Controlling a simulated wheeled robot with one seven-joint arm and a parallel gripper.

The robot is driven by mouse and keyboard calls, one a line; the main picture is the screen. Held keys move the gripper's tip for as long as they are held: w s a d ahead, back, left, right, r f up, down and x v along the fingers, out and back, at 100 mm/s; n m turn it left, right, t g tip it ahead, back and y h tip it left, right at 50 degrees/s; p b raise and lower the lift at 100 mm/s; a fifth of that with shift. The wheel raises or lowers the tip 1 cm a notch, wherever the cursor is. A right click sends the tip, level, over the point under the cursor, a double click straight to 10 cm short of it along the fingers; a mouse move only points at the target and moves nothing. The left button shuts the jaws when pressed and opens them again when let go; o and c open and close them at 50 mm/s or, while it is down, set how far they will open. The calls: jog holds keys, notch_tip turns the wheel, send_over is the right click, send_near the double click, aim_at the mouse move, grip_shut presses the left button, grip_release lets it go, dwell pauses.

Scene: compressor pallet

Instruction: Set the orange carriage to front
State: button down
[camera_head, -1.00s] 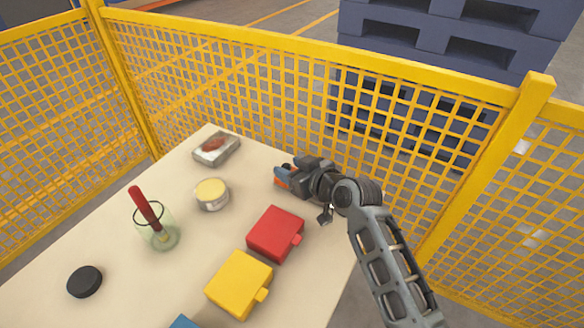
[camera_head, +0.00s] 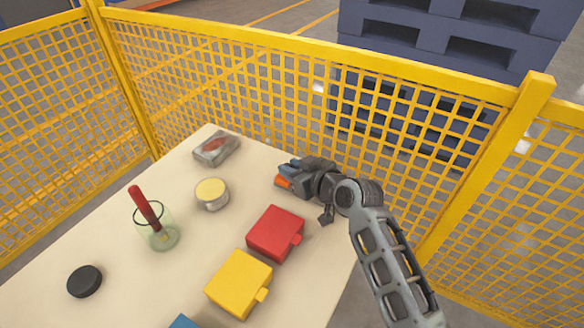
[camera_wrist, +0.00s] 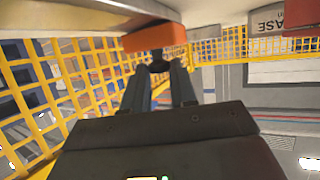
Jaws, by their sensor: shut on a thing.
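The orange carriage (camera_head: 283,182) shows as a small orange patch at the far right part of the table, at the near end of a small blue part (camera_head: 287,169). In the wrist view the carriage is an orange block (camera_wrist: 155,38) just beyond my fingertips. My gripper (camera_head: 292,177) reaches in from the right, low over the table. In the wrist view my gripper (camera_wrist: 160,72) is shut on a dark knob-like piece at the orange block. My gripper hides most of the rest of the blue part in the head view.
On the table (camera_head: 110,240) are a red box (camera_head: 275,233), a yellow box (camera_head: 239,284), a round tin (camera_head: 211,194), a flat grey pack (camera_head: 216,149), a glass with a red stick (camera_head: 160,236) and a black puck (camera_head: 84,282). Yellow mesh fence (camera_head: 290,95) stands close behind.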

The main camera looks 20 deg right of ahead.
jog(key=s+d, duration=0.2)
jog(key=s, duration=0.1)
jog(key=s+d+b, duration=0.1)
jog(key=s+d, duration=0.2)
jog(key=s, duration=0.1)
jog(key=s+d+b, duration=0.1)
jog(key=s+d, duration=0.2)
jog(key=shift+s, duration=0.35)
jog(key=c, duration=0.9)
grip_release()
jog(key=shift+a, duration=0.1)
jog(key=shift+c, duration=0.2)
jog(key=shift+b+v, duration=0.5)
jog(key=shift+v, duration=3.45)
